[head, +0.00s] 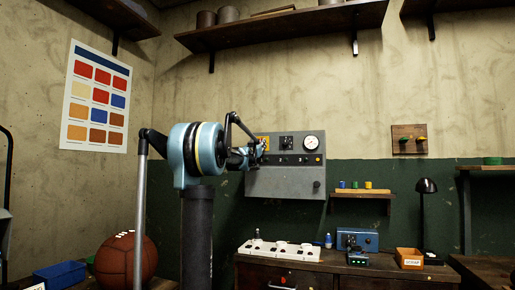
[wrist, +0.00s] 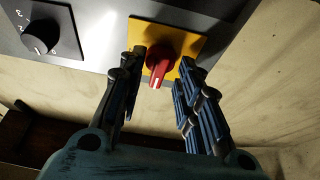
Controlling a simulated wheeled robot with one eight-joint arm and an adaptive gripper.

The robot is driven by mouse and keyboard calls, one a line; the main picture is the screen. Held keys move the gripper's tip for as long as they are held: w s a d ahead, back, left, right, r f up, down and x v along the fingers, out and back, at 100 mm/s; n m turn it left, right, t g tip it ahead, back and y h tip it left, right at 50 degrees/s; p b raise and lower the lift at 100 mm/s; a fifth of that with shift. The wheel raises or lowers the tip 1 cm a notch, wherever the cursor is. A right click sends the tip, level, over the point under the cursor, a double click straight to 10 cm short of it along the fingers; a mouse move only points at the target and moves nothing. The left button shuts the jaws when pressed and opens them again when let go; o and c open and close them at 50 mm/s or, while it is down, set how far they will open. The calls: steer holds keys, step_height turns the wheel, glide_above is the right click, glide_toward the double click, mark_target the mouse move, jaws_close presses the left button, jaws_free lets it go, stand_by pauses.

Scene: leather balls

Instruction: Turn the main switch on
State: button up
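The main switch is a red rotary knob (wrist: 158,66) on a yellow plate (wrist: 186,42), seen in the wrist view on the grey control panel (wrist: 105,25). A white mark shows on the knob's lower end. My gripper (wrist: 160,75) is open, with one finger on each side of the knob and gaps visible on both sides. I cannot tell whether the fingertips touch the plate. In the head view the panel (head: 285,181) hangs on the wall, and my gripper (head: 258,152) is at its upper left, covering the knob. Part of the yellow plate (head: 264,139) shows there.
A black numbered dial (wrist: 50,37) sits left of the knob in the wrist view. In the head view the panel also carries a gauge (head: 311,143) and smaller controls. Below are a workbench (head: 310,267) and a small shelf (head: 362,194). A high shelf (head: 280,30) runs above.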

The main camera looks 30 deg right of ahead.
steer(key=c, duration=0.7)
steer(key=shift+w+m, duration=0.1)
steer(key=shift+m, duration=0.3)
steer(key=m+g, duration=0.2)
steer(key=m, duration=0.3)
steer(key=m+g+h, duration=0.1)
steer(key=m+g, duration=0.2)
steer(key=m, duration=0.3)
steer(key=m+g, duration=0.2)
steer(key=m, duration=0.3)
steer(key=shift+w+a+r+m+g, duration=0.1)
steer(key=shift+w+r+m+g, duration=0.1)
steer(key=shift+m+g, duration=0.15)
steer(key=m+g+y, duration=0.1)
steer(key=m, duration=0.4)
steer(key=shift+s, duration=0.15)
steer(key=shift+c, duration=0.2)
